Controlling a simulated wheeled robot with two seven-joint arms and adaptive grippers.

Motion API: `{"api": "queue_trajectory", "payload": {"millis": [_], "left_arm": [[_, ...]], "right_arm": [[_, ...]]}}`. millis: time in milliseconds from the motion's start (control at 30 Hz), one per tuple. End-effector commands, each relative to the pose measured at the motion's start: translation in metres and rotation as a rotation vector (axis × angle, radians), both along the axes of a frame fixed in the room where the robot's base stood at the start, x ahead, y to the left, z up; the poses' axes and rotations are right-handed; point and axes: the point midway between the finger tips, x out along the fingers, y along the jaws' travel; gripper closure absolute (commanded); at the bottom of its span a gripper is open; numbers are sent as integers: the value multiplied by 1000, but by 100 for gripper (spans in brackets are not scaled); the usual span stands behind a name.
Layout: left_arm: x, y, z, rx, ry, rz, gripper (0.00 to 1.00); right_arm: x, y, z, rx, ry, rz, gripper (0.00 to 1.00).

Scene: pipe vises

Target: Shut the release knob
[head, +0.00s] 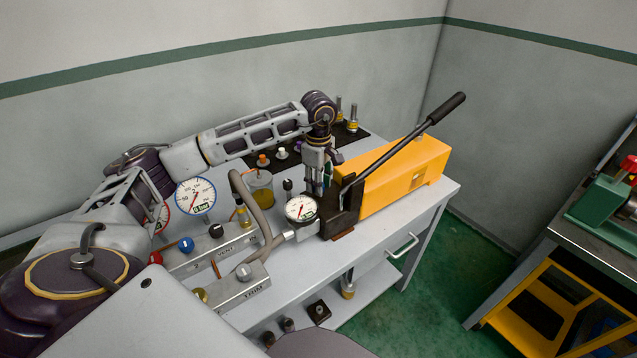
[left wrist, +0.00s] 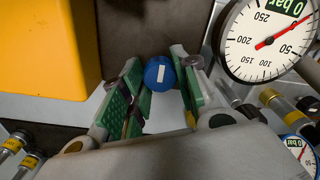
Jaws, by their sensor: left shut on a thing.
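The release knob (left wrist: 160,73) is a small blue cap with a white bar on its face. It shows in the left wrist view between the green-padded fingers of my left gripper (left wrist: 156,80), which is shut on it. In the head view my left gripper (head: 325,178) points down at the black front block (head: 343,215) of the yellow hand pump (head: 400,172). The knob is hidden there behind the fingers. The pump's yellow body also shows in the left wrist view (left wrist: 50,45). My right gripper is not in view.
A pressure gauge (head: 301,208) stands close left of the gripper. The black pump lever (head: 405,138) slopes up to the right. Valve blocks, a hose (head: 250,205) and another dial (head: 196,196) crowd the bench's left. A second bench with a green vise (head: 605,205) stands right.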

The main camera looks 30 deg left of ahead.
Motion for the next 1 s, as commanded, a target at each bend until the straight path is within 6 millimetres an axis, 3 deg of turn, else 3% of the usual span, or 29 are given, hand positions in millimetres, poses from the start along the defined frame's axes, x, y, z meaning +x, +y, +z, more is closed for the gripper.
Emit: {"api": "queue_trajectory", "payload": {"millis": [67, 100, 267, 733, 1000], "left_arm": [[1, 1, 2, 1, -4, 1, 94], [1, 1, 2, 1, -4, 2, 68], [1, 1, 1, 0, -3, 2, 48], [1, 0, 4, 0, -2, 1, 47], [1, 0, 28, -1, -4, 1, 47]], "right_arm": [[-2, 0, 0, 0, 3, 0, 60], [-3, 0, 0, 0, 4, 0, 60], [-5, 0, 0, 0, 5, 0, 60], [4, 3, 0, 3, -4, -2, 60], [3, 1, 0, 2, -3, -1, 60]]}}
